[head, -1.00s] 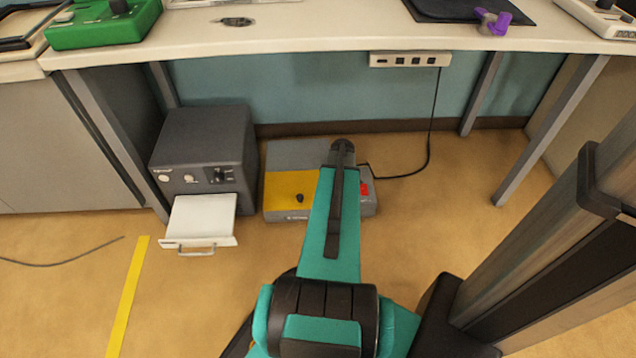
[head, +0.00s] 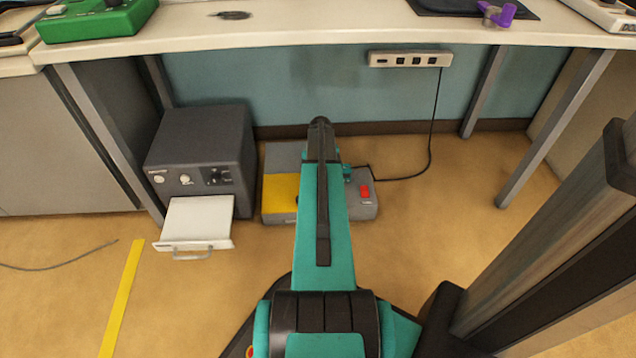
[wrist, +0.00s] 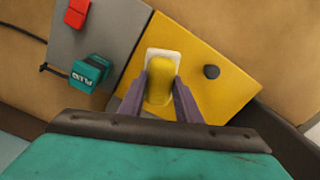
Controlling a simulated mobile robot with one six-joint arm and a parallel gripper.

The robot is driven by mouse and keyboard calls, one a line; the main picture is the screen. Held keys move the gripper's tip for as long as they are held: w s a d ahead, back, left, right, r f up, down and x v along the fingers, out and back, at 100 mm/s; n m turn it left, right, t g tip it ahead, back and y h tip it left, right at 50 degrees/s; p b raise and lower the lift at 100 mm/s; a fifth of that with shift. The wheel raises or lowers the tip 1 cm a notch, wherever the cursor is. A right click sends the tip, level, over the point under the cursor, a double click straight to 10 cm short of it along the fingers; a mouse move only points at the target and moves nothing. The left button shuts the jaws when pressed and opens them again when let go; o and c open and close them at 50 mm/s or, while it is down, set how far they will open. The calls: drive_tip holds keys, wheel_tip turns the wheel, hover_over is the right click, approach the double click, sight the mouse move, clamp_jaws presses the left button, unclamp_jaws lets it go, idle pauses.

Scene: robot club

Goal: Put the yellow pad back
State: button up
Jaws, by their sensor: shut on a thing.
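The yellow pad (wrist: 159,82) is a small rounded yellow piece in the wrist view, between the two fingertips of my gripper (wrist: 160,92). My gripper is shut on it. A white rounded patch (wrist: 163,53) shows around its far end; I cannot tell whether this is part of the pad or of the surface behind. Behind it is the yellow panel (wrist: 210,50) of a grey floor unit (head: 287,155). I cannot tell whether the pad touches the panel. In the head view my arm hides the gripper and pad.
A black knob (wrist: 211,72) stands on the panel near the pad. The unit also carries a teal block (wrist: 88,74) and a red switch (wrist: 77,12). Left of it stands a dark grey box (head: 203,150) with a white drawer (head: 197,222) pulled out. The bench (head: 300,28) overhangs both.

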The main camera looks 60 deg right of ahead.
drive_tip(key=shift+w+d, duration=0.1)
drive_tip(key=shift+w, duration=0.05)
drive_tip(key=shift+w+d+f, duration=0.1)
drive_tip(key=shift+w+d, duration=0.25)
drive_tip(key=shift+w, duration=0.15)
drive_tip(key=shift+f+b, duration=1.3)
drive_tip(key=shift+f, duration=0.45)
drive_tip(key=o, duration=1)
drive_tip(key=shift+f, duration=0.1)
wheel_tip(320, 180, up, 12)
drive_tip(key=p, duration=0.4)
drive_tip(key=shift+w+a+r+p, duration=0.1)
drive_tip(key=shift+r+p, duration=0.1)
drive_tip(key=shift+p, duration=0.1)
